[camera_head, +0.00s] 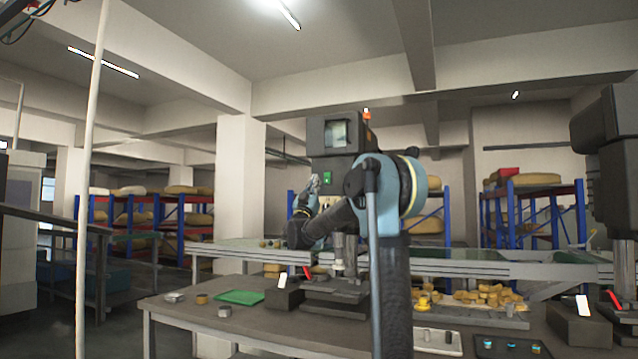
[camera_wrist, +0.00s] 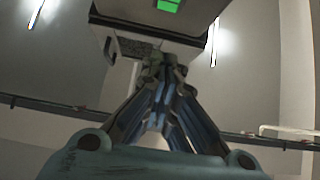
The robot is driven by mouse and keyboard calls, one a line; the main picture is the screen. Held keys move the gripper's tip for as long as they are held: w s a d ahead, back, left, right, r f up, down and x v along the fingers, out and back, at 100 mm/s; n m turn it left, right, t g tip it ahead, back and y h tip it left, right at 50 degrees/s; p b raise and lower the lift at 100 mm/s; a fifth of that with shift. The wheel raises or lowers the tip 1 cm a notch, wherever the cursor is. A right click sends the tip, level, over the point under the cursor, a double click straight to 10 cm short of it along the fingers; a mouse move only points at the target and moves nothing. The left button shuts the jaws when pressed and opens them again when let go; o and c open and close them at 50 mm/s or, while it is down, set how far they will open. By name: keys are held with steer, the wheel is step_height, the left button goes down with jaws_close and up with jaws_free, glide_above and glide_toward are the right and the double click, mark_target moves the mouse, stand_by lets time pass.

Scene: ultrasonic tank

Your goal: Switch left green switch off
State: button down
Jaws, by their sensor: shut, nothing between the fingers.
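In the wrist view the green switch (camera_wrist: 168,5) is cut by the top edge, on the front of the machine head (camera_wrist: 195,25). My gripper (camera_head: 314,182) is shut and empty, raised just left of and slightly below the switch in the head view. In the wrist view its fingers (camera_wrist: 163,65) point up at the machine head's lower part, below the switch. I cannot tell whether they touch it.
A second dark machine (camera_head: 607,130) stands at the right edge. The workbench (camera_head: 185,305) below holds a green tray (camera_head: 240,297) and small parts. A conveyor (camera_head: 450,267) runs behind. Blue racks (camera_head: 510,215) stand farther back. My arm hides part of the machine.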

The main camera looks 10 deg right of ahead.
steer(key=shift+s+r+v, duration=0.1)
steer(key=shift+v, duration=0.9)
steer(key=shift+s+r+v, duration=0.1)
steer(key=shift+v, duration=0.85)
steer(key=s+f+n+g+y, duration=0.35)
steer(key=s+f+y, duration=0.2)
steer(key=f, duration=0.55)
steer(key=s+f+n+g+y, duration=0.35)
steer(key=s+f+y, duration=0.2)
steer(key=f, duration=0.45)
steer(key=s+f+n+g+y, duration=0.35)
steer(key=s+f+y, duration=0.2)
steer(key=f, duration=0.55)
steer(key=s+d+f+m+g+h, duration=0.1)
steer(key=s+d+f+g, duration=0.2)
steer(key=s+f, duration=0.6)
steer(key=s+d+f+m+g+h, duration=0.1)
steer(key=s+d+f+m+g, duration=0.1)
steer(key=s+f, duration=0.6)
steer(key=s+d+f+m+g+h, duration=0.1)
steer(key=s+d+f+g, duration=0.3)
steer(key=s+f, duration=0.5)
steer(key=s+g, duration=0.2)
steer(key=s, duration=0.3)
steer(key=shift+s+f, duration=0.3)
steer(key=shift+s, duration=0.05)
steer(key=shift+m+g, duration=0.25)
